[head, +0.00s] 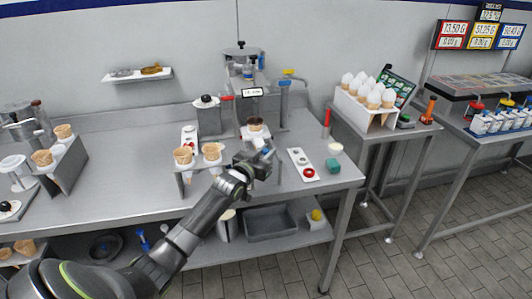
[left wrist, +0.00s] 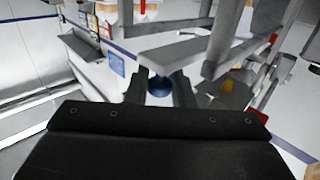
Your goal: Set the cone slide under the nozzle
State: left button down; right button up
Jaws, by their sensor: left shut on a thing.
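My left gripper (head: 258,163) is at the front of the soft-serve machine (head: 243,78), shut on a small blue knob (head: 267,151). In the left wrist view the blue knob (left wrist: 158,86) sits between the fingers (left wrist: 158,88), under a grey plate (left wrist: 175,52) that looks like the cone slide. In the head view the slide (head: 246,134) is partly hidden by the gripper. A cone (head: 255,124) stands at it, below the machine's front. The nozzle itself is too small to make out, so I cannot tell whether the cone is exactly under it. My right gripper is not in view.
A rack with two cones (head: 184,155) stands just left of the gripper. A white strip with a red dish (head: 308,172) and a teal block (head: 333,165) lie to the right. A cone stand (head: 365,108) is on the side table. The counter at left centre is clear.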

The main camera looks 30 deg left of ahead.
pick_arm(q)
jog(key=c, duration=1.3)
grip_release()
jog(key=s, duration=1.7)
jog(key=shift+s, duration=0.25)
jog(key=shift+d, duration=0.1)
